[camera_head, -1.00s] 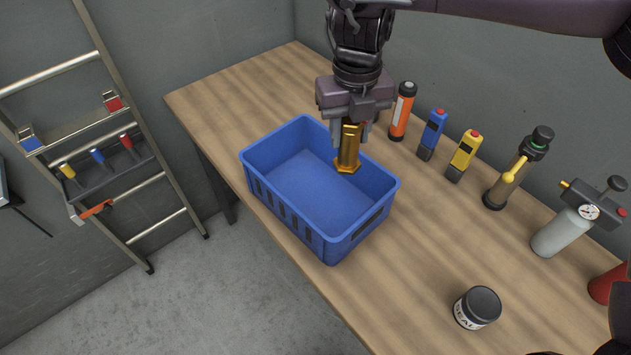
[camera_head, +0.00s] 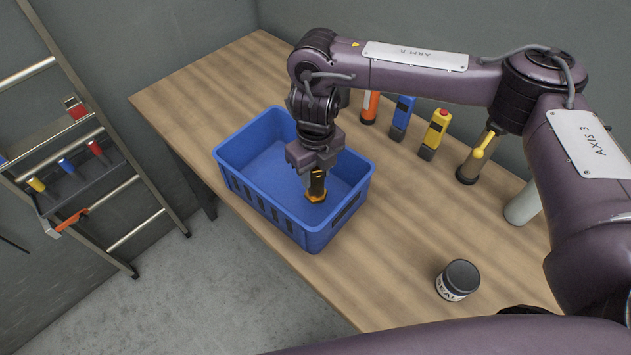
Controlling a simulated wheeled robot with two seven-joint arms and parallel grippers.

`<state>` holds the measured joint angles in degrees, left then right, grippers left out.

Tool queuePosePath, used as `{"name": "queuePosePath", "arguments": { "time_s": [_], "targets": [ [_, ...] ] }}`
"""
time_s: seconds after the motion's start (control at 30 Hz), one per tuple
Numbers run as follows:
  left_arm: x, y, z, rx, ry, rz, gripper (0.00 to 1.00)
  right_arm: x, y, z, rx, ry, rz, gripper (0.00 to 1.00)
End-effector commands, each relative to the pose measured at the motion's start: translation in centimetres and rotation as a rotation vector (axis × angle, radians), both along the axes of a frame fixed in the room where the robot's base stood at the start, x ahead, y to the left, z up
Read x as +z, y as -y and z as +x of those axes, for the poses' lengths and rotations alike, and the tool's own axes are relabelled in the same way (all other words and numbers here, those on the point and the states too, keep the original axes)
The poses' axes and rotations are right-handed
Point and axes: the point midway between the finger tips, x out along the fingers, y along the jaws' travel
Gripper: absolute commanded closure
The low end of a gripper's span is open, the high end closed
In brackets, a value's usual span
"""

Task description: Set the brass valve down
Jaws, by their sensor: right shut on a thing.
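The brass valve (camera_head: 316,194) is a gold-coloured upright piece with a wider flanged lower end. My right gripper (camera_head: 315,172) is shut on its upper part, pointing down. The valve hangs inside the blue crate (camera_head: 244,190), toward its right part. I cannot tell whether its lower end touches the crate floor. The gripper hides the valve's top. My left gripper is not in view.
The crate stands on a wooden table (camera_head: 395,260). A dark-lidded jar (camera_head: 457,281) stands at the front right. A ladder (camera_head: 85,120) leans at left.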

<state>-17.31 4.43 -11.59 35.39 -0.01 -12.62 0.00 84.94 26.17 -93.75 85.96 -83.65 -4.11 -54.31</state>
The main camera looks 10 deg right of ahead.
Motion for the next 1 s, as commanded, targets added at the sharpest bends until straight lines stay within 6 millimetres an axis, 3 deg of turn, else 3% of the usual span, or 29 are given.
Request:
{"name": "queuePosePath", "arguments": {
  "time_s": [0.37, 0.8, 0.83, 1.0],
  "targets": [
    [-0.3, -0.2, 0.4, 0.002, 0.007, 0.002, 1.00, -4.1, 0.0, 0.0, -0.001, -0.002, 0.001, 0.98],
    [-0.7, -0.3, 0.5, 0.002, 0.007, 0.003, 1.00, -4.8, 0.0, 0.0, 0.000, 0.001, 0.000, 0.98],
    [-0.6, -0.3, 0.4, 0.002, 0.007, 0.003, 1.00, -4.7, 0.0, 0.0, 0.000, 0.000, 0.000, 0.60],
    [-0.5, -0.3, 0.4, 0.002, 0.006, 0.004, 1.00, -4.6, 0.0, 0.0, 0.000, 0.000, 0.000, 0.42]
  ]
}}
